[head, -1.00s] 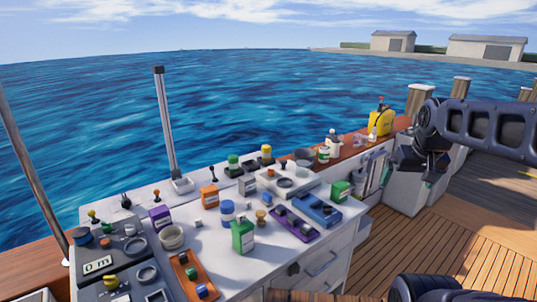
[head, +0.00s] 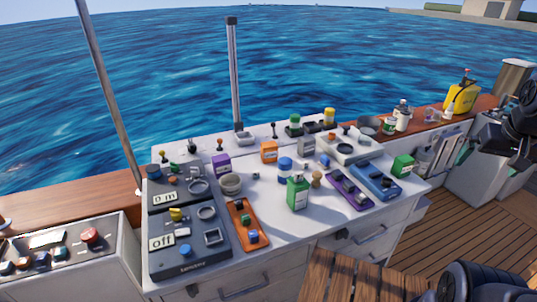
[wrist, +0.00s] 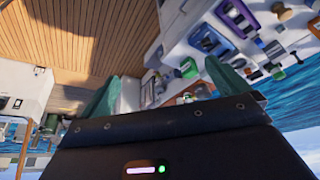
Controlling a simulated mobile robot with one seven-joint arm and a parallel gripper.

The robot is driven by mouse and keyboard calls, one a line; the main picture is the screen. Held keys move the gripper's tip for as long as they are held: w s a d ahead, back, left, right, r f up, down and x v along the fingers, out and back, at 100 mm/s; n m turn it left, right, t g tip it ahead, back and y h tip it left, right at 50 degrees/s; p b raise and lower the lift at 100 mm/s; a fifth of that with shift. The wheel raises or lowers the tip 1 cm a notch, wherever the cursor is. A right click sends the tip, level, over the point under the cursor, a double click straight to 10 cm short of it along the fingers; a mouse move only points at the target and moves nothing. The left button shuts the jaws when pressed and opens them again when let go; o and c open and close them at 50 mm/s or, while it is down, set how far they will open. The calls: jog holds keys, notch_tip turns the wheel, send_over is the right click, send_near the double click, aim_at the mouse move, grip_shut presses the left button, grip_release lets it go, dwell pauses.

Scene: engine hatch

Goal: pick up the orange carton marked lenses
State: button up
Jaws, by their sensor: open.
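An orange carton (head: 268,152) with a pale label stands upright on the white counter (head: 270,205), towards the back middle in the head view. Its label is too small to read. It stands between a purple carton (head: 221,163) and a blue-and-white jar (head: 285,168). I cannot make it out in the wrist view. My gripper (wrist: 165,75) shows in the wrist view with its two teal fingers apart and nothing between them. It is well away from the carton, off to the right of the counter; in the head view only dark parts of my arm show at the right edge.
A green carton (head: 298,192) stands in front of the orange carton. A grey tester panel (head: 190,255), an orange tray (head: 245,222), and purple (head: 348,190) and blue (head: 375,181) trays lie around. A post (head: 233,75) rises behind. Wooden deck (head: 480,215) is open at right.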

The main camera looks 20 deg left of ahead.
jog(key=shift+c, duration=0.2)
dwell(0.3)
jog(key=c, duration=0.6)
